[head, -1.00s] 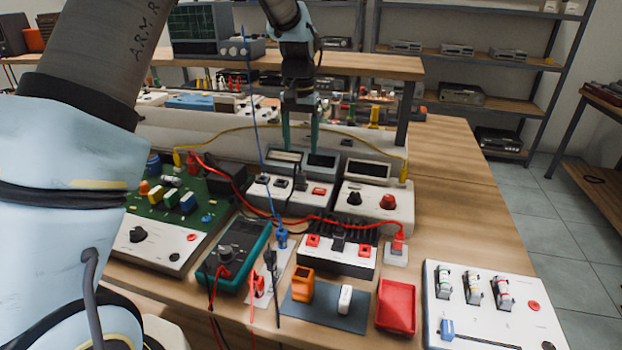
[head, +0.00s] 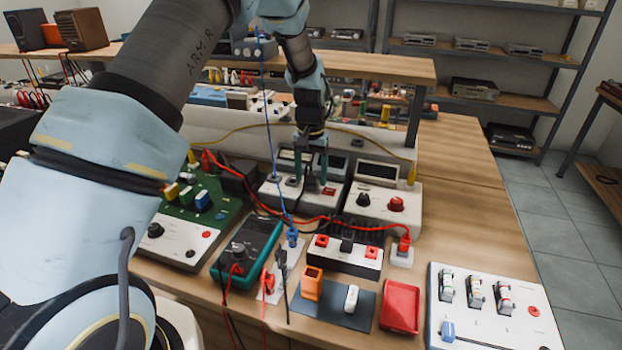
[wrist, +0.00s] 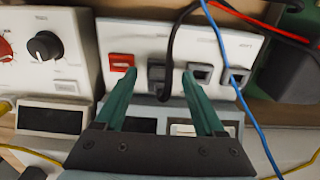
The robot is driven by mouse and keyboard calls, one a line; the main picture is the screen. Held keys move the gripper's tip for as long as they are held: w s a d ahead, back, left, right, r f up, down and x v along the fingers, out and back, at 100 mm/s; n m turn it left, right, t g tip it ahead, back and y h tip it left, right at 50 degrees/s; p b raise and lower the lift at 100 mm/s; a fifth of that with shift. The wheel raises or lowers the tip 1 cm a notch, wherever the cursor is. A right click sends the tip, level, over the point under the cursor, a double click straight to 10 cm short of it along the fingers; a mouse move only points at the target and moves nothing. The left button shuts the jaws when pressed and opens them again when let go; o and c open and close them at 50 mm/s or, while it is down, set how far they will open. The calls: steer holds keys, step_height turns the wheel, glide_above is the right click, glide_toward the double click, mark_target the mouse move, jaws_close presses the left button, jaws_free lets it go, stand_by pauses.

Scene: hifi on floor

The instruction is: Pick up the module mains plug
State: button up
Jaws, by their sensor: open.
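In the wrist view a black plug (wrist: 157,74) with a black cord sits in a white socket module (wrist: 140,40), beside a red rocker switch (wrist: 122,62). I take it for the module mains plug. My gripper (wrist: 157,82) is open and empty, its two green fingers on either side of the plug's line; I cannot tell whether they touch anything. In the head view my gripper (head: 311,178) is low over the white module (head: 275,192) and its fingers largely hide the plug. Another black plug (head: 347,241) sits in the front power strip (head: 340,259) between red switches.
A blue cable (wrist: 228,60) passes close to the right finger. A red lead (head: 330,220) runs across in front of the modules. A white box with knobs (head: 380,205) stands to the right. A multimeter (head: 245,250) and red tray (head: 400,306) lie nearer.

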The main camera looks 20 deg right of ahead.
jaws_close()
stand_by(0.4)
steer(key=shift+r, duration=0.1)
